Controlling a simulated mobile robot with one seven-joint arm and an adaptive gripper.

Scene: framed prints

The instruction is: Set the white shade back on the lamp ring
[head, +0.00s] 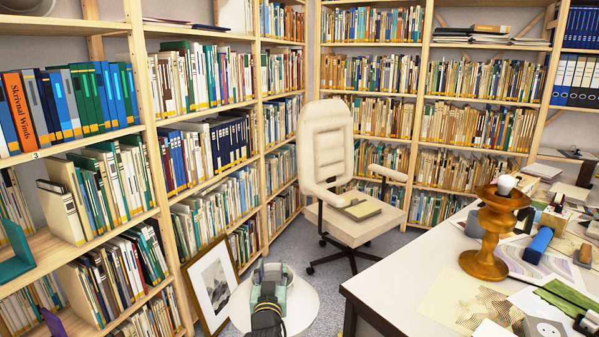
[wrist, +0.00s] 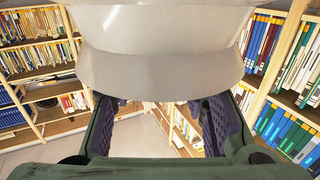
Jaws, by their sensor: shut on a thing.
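The white shade (head: 303,304) is low at the centre of the head view, left of the desk, with my gripper (head: 271,272) in front of part of it. In the wrist view the shade (wrist: 160,68) fills the top, and its lower rim lies across the fingers (wrist: 152,103). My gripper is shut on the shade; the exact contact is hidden. The wooden lamp (head: 486,243) stands upright on the desk at the right, well apart from my gripper. A white bulb (head: 506,184) shows at its top, by the wooden ring (head: 503,197).
The white desk (head: 400,287) holds papers, a blue block (head: 538,245) and other clutter around the lamp. A cream chair (head: 327,150) with a book on its seat stands behind the shade. A framed print (head: 213,285) leans on the left shelves. Grey floor shows between.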

